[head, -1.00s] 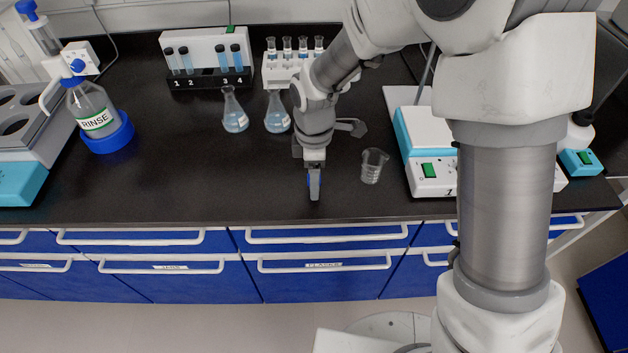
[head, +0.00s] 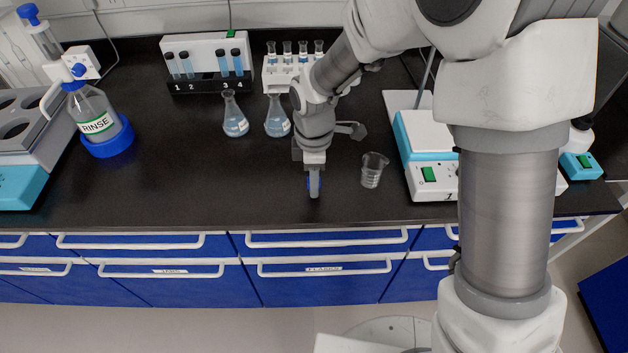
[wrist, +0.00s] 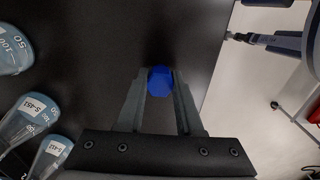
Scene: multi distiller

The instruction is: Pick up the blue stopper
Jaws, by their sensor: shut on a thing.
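The blue stopper (wrist: 160,81) is between the two fingertips of my gripper (wrist: 159,88) in the wrist view. The gripper is shut on it, with a finger on each side. In the head view my gripper (head: 314,190) points down near the front edge of the black bench. There the stopper is mostly hidden by the finger, with only a little blue at its sides. I cannot tell whether the stopper touches the bench.
Two flasks with pale blue liquid (head: 235,115) (head: 277,117) stand behind my gripper. An empty beaker (head: 373,170) is to its right, near the hotplate (head: 428,140). A rinse bottle (head: 95,115) stands at the left. The bench between is clear.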

